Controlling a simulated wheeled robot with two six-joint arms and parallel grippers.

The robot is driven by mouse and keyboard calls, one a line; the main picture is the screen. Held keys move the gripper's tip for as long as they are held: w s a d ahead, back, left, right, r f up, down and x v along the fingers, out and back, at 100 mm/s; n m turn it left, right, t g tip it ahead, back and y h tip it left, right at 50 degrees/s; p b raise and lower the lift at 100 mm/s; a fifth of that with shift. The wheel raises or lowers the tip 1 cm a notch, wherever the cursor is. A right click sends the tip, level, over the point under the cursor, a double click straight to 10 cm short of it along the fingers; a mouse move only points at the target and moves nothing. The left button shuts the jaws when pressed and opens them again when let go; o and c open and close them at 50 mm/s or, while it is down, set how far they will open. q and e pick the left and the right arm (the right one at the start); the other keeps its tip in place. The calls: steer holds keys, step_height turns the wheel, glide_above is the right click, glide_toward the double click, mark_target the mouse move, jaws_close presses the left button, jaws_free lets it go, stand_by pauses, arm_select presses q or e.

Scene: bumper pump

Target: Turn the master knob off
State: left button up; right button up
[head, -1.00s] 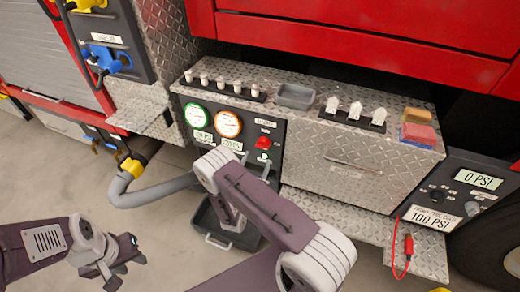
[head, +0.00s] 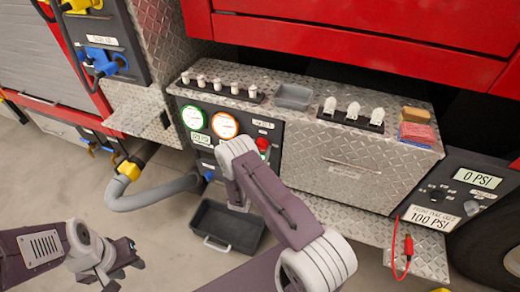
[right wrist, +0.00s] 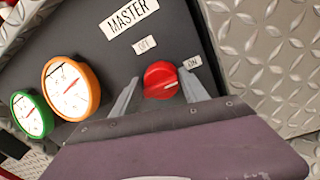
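The red master knob (right wrist: 161,78) sits on the dark panel under a MASTER label (right wrist: 131,15). An OFF label (right wrist: 146,44) is at its upper left and an ON label (right wrist: 192,62) at its right. The knob's ridge slants up toward ON. My right gripper (right wrist: 160,94) is open, with one finger on each side of the knob; I cannot tell whether they touch it. In the head view the red knob (head: 263,143) shows just beyond my right wrist, which hides its fingers. My left gripper (head: 126,268) is low at the left, open and empty, away from the panel.
A green-rimmed gauge (head: 192,117) and an orange-rimmed gauge (head: 225,125) are beside the knob. A dark bin (head: 226,225) stands on the floor below, and a grey hose (head: 150,200) curves at the left. A diamond-plate cabinet (head: 335,165) is right of the panel.

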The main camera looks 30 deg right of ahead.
steer(key=shift+n, duration=0.3)
steer(key=n, duration=0.3)
steer(key=shift+n+p, duration=0.4)
steer(key=n+g, duration=0.1)
steer(key=n, duration=0.7)
steer(key=shift+w+a+f, duration=0.1)
steer(key=shift+w, duration=0.05)
steer(key=shift+n+g, duration=0.4)
steer(key=shift+n, duration=1.9)
steer(key=shift+w, duration=0.1)
steer(key=o, duration=1.3)
